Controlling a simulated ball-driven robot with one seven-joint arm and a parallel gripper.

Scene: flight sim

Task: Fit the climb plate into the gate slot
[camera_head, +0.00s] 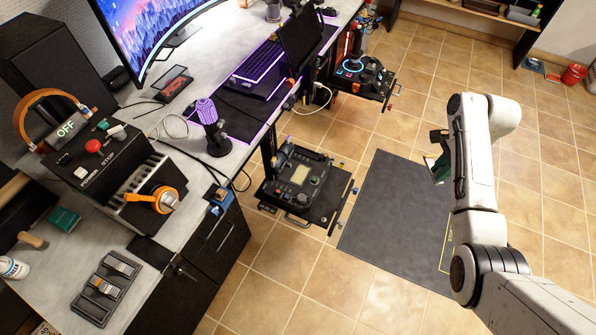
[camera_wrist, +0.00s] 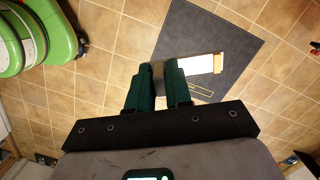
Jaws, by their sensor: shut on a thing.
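My gripper (camera_wrist: 157,84) has its dark green fingers closed on a plate (camera_wrist: 198,64), which I take to be the climb plate. It is pale, with an orange end pointing right and a grey part between the fingers. In the head view, my gripper (camera_head: 438,163) is in the air above the floor, well right of the desk; the plate is hard to make out there. I cannot clearly pick out the gate slot. A black control box (camera_head: 112,165) with an orange-handled lever (camera_head: 158,199) stands on the desk.
A dark tray (camera_head: 128,287) with small pieces lies at the desk's lower left. A purple-lit joystick (camera_head: 208,128) stands on the desk. A panel stand (camera_head: 303,183) and another stick stand (camera_head: 362,78) jut out beside the desk. The dark floor mat (camera_head: 385,215) is clear.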

